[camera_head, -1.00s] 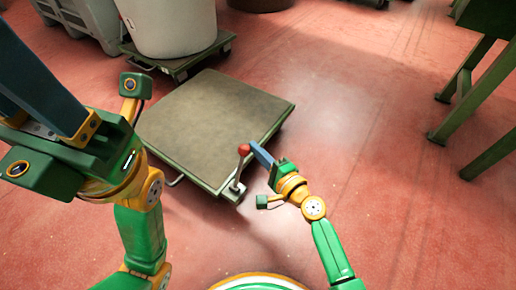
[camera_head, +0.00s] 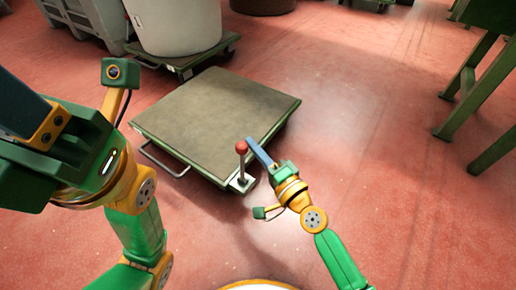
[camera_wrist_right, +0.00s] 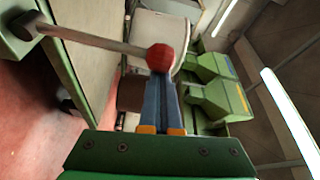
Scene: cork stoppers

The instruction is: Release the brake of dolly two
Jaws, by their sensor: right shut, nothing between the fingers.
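A low dolly with a flat olive-brown deck (camera_head: 205,115) stands on the floor in the middle of the head view. No number shows on it. Its brake lever, a metal rod with a red knob (camera_head: 242,147), stands nearly upright at the near right edge. My right gripper (camera_head: 250,142) is shut and empty, its blue fingertips right beside the knob on the right. In the right wrist view the knob (camera_wrist_right: 160,57) sits at the tips of the shut fingers (camera_wrist_right: 161,82); contact is unclear. My left gripper (camera_head: 18,110) is cut off at the left edge.
Behind, a large pale tub (camera_head: 175,25) stands on another dolly (camera_head: 185,62). Grey crates (camera_head: 85,15) are at the far left. A green metal stand (camera_head: 470,90) is on the right. Open red floor (camera_head: 370,130) lies between the dolly and the stand.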

